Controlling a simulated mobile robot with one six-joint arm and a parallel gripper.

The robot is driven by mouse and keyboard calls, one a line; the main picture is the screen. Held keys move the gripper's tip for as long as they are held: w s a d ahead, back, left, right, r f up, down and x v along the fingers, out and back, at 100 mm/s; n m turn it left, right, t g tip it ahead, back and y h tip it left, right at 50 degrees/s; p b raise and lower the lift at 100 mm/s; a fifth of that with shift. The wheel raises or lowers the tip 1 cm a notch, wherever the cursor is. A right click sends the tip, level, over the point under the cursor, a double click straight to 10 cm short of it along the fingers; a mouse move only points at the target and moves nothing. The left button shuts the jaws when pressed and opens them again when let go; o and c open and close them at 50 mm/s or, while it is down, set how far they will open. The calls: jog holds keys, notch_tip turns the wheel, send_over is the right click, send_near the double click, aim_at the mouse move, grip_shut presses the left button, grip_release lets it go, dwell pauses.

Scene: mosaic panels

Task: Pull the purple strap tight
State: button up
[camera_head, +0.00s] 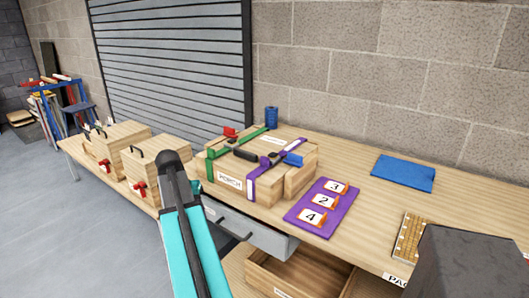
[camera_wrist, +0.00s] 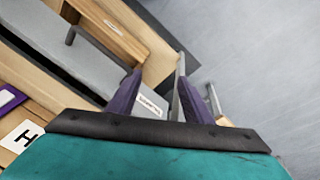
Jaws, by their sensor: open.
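The purple strap (camera_head: 266,174) runs over the right part of a wooden case (camera_head: 228,167) on the bench and hangs down its front. A blue piece (camera_head: 293,159) sits by the strap at the case's right side. A green strap (camera_head: 226,152) with a red piece (camera_head: 230,132) crosses the case's left part. In the wrist view my gripper (camera_wrist: 160,82) is open, its two purple fingers apart with nothing held between them. In the head view my arm stands in front of the bench and I cannot make out the gripper.
A purple mat (camera_head: 324,222) with numbered cards lies right of the case. A grey drawer (camera_head: 250,232) with a handle and an open wooden box (camera_head: 297,278) are below the bench top. Wooden boxes (camera_head: 140,175) stand left. A blue folded item (camera_head: 403,172) lies at the back right.

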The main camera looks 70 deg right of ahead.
jog(key=s+d+r+m+p, duration=0.1)
jog(key=s+d+r, duration=0.2)
jog(key=r, duration=0.2)
jog(key=s+d+r+m+h, duration=0.1)
jog(key=s+d+r, duration=0.1)
jog(key=r, duration=0.3)
jog(key=s+d+r+m+p, duration=0.1)
jog(key=s+d+r, duration=0.2)
jog(key=r, duration=0.3)
jog(key=m+h+p, duration=0.1)
jog(key=m+p, duration=0.1)
jog(key=m, duration=0.2)
send_near(265, 157)
jog(key=v, duration=0.5)
jog(key=shift+w+a+f, duration=0.15)
jog(key=shift+w+a, duration=0.05)
jog(key=shift+w, duration=0.05)
jog(key=shift+f, duration=0.15)
jog(key=shift+s+p+x, duration=0.15)
jog(key=shift+p+x, duration=0.4)
jog(key=shift+x, duration=2.85)
jog(key=shift+s+p+x, duration=0.1)
jog(key=shift+p+x, duration=0.4)
jog(key=shift+x, duration=2.85)
jog(key=shift+d, duration=0.1)
jog(key=shift+c, duration=0.4)
grip_shut()
